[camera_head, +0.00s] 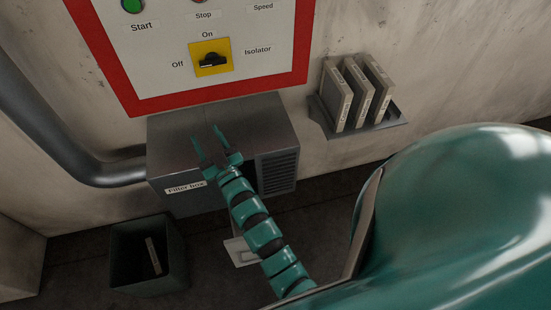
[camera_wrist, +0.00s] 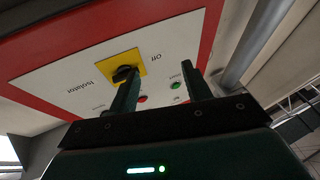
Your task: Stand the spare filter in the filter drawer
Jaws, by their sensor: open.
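The filter box (camera_head: 170,164), a grey metal case with a "Filter box" label, sits below the control panel. Its front is partly hidden by my arm, and I cannot make out its drawer clearly. Three panel-shaped filters (camera_head: 357,92) stand upright side by side on a small wall shelf (camera_head: 372,124) to the right. I cannot tell which is the spare. My gripper (camera_head: 205,133) is open and empty, in front of and over the filter box in the head view. In the wrist view its two fingers (camera_wrist: 159,72) point at the panel.
The isolator switch (camera_head: 211,58) has its handle lying sideways, in line with "Off". A dark bin (camera_head: 150,285) on the floor holds a flat light piece (camera_head: 153,255). A pale object (camera_head: 238,250) is partly behind my arm. A pipe (camera_head: 60,135) runs along the left.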

